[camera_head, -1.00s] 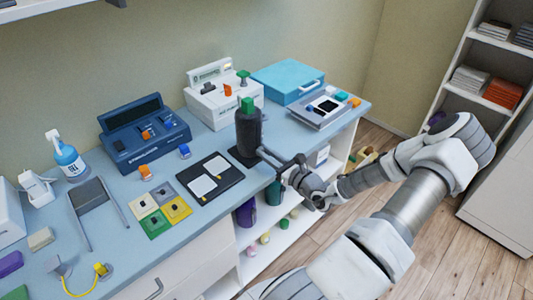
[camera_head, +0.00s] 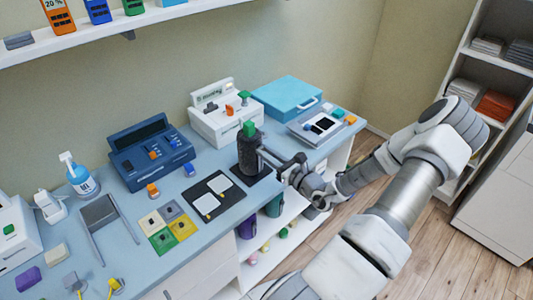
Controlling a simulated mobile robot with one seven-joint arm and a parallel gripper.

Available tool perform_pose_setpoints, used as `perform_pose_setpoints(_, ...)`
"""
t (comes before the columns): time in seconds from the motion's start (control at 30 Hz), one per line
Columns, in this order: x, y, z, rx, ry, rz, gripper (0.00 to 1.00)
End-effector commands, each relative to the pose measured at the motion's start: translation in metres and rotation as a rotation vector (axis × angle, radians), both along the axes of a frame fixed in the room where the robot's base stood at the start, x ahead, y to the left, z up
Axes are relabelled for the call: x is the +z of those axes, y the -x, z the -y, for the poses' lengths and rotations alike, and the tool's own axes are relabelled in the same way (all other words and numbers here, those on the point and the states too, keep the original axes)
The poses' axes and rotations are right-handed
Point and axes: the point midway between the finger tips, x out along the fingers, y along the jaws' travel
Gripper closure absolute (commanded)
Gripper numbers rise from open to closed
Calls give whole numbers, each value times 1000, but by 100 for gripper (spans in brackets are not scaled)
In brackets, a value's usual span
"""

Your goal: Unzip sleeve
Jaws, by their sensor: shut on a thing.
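The dark grey sleeve (camera_head: 247,158) stands upright on a black mat (camera_head: 238,180) on the blue worktop, with a green block (camera_head: 249,129) at its top. My gripper (camera_head: 264,154) reaches in from the right, with its fingertips against the right side of the sleeve at about mid height. The fingers are closed on a small part at the sleeve's side. The zip and its pull are too small or hidden behind the fingers to make out.
A white device (camera_head: 217,124) and a dark blue box (camera_head: 137,163) stand behind. A black board (camera_head: 228,206) with white cards lies in front left. A turquoise case (camera_head: 287,95) and a grey tray (camera_head: 302,136) are to the right. A wall shelf (camera_head: 120,33) hangs above.

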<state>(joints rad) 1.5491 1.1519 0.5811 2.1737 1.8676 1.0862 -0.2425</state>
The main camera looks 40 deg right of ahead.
Motion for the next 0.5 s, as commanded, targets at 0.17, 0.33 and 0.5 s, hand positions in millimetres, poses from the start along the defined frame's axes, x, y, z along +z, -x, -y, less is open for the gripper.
perform_pose_setpoints(0.17,0,0,0,1,1,3,100)
perform_pose_setpoints(0.33,0,0,0,1,1,3,54)
perform_pose_setpoints(0.5,0,0,0,1,1,2,50)
